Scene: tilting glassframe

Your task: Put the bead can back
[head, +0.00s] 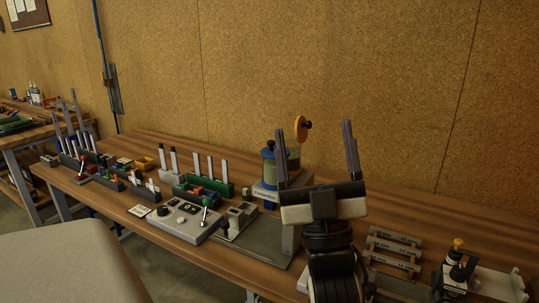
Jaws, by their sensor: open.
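My gripper (314,128) is open, its two dark fingers pointing up and spread wide above the workbench. Nothing shows between the fingers in contact with them. A cylindrical can with a blue rim and blue base (268,168) stands behind the left finger, on or at a white labelled block. It is probably the bead can, but the label is too small to read. A greyish container (293,158) beside it is partly hidden by the left finger. An orange disc with a black knob (301,128) shows above that container, tilted on edge.
The wooden bench (400,210) runs along a cork-coloured wall. A grey control box (182,219), a grey plate (258,244) and several trays with upright rods stand left. Several grey bars (392,250) and a yellow-knobbed device (458,262) stand right. My arm hides the bench's middle.

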